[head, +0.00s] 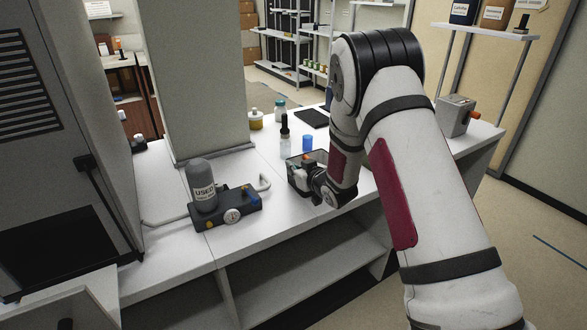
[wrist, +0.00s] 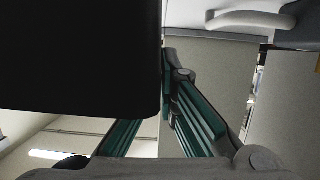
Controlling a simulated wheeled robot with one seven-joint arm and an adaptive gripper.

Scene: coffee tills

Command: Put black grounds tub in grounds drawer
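The black grounds tub (head: 298,179) appears as a dark, open box near the counter's front edge in the head view. In the wrist view the black tub (wrist: 80,55) fills the upper left, very close to the camera. My gripper (head: 312,178) is at the tub. The two teal-padded fingers (wrist: 165,85) converge at the tub's edge. One finger runs behind the black wall and the other lies along its outer side, so the gripper looks shut on the wall. The fingertip contact is partly hidden. I cannot identify the grounds drawer.
A black device (head: 235,212) with a gauge and a grey canister (head: 202,184) marked USED stands left of the tub. A white curved pipe (head: 265,183) is beside it. Bottles and a blue cup (head: 307,143) stand behind. A grey column (wrist: 215,80) rises from the counter (head: 175,250).

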